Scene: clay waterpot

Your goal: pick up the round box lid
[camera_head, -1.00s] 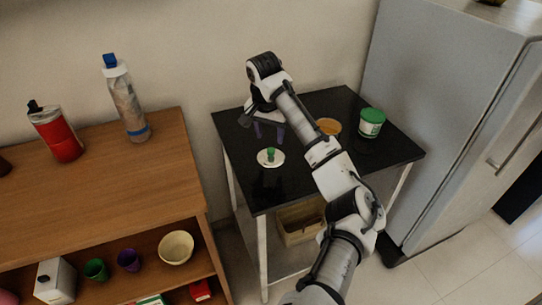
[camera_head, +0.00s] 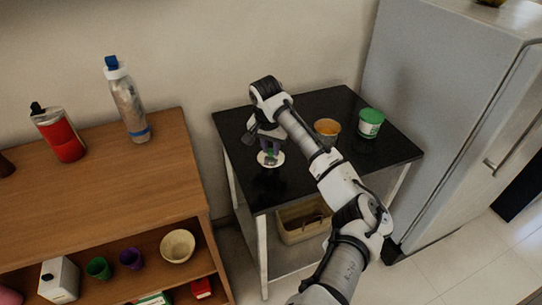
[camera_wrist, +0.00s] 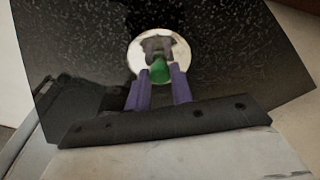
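The round box lid (camera_head: 262,163) is a pale disc with a green knob, lying flat on the black tabletop. My gripper (camera_head: 269,148) is over it in the head view, with its purple fingers hiding part of it. In the wrist view the lid (camera_wrist: 178,50) shows past the fingertips. There my gripper (camera_wrist: 160,70) is open, its two purple fingers apart, with the green knob between or just beyond their tips. I cannot tell whether the fingers touch the knob.
An orange-brown bowl (camera_head: 327,128) and a white tub with a green lid (camera_head: 370,124) stand to the right on the black table (camera_head: 235,123). A fridge (camera_head: 440,100) is at the right. A wooden shelf (camera_head: 100,190) with bottles is at the left.

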